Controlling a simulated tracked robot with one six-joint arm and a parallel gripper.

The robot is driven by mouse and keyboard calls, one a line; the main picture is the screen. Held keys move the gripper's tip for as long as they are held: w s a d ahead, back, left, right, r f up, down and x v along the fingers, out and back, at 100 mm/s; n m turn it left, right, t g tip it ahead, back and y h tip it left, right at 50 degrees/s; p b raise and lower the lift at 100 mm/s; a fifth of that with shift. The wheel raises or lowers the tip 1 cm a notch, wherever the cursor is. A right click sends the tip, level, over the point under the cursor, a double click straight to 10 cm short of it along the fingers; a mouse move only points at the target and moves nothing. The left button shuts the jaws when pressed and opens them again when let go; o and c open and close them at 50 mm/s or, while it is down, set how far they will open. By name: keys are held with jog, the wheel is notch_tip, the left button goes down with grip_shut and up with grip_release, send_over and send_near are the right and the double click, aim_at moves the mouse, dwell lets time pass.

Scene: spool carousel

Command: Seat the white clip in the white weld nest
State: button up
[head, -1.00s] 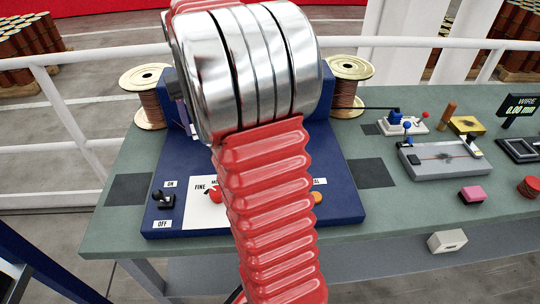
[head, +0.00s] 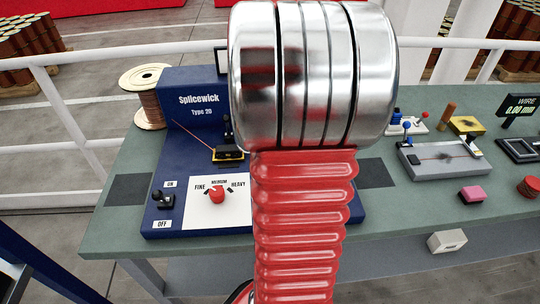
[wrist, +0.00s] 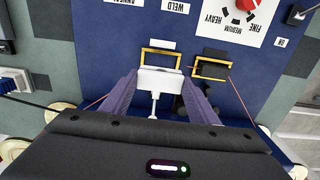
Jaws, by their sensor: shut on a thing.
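In the wrist view my gripper (wrist: 160,88) is shut on the white clip (wrist: 158,80), a pale block between the purple fingers. The white weld nest (wrist: 178,58) is a yellow-edged frame with a white tab above it. The clip lies at the frame's lower edge in the picture and overlaps it; I cannot tell whether they touch or at what height the clip is. In the head view my arm hides the gripper, clip and white nest.
A second yellow frame (wrist: 228,68) with black parts sits just right of the white nest. The blue Splicewick machine (head: 185,90) has a red dial (head: 217,195) and a switch (head: 162,200). A copper spool (head: 145,95) stands left. Fixtures (head: 445,165) and small blocks lie right on the bench.

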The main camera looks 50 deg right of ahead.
jog(key=shift+f, duration=0.1)
jog(key=shift+f, duration=3.05)
jog(key=shift+f, duration=1.85)
jog(key=shift+f, duration=0.15)
jog(key=o, duration=1.1)
jog(key=shift+c, duration=0.2)
notch_tip(320, 180, up, 12)
jog(key=shift+r, duration=0.15)
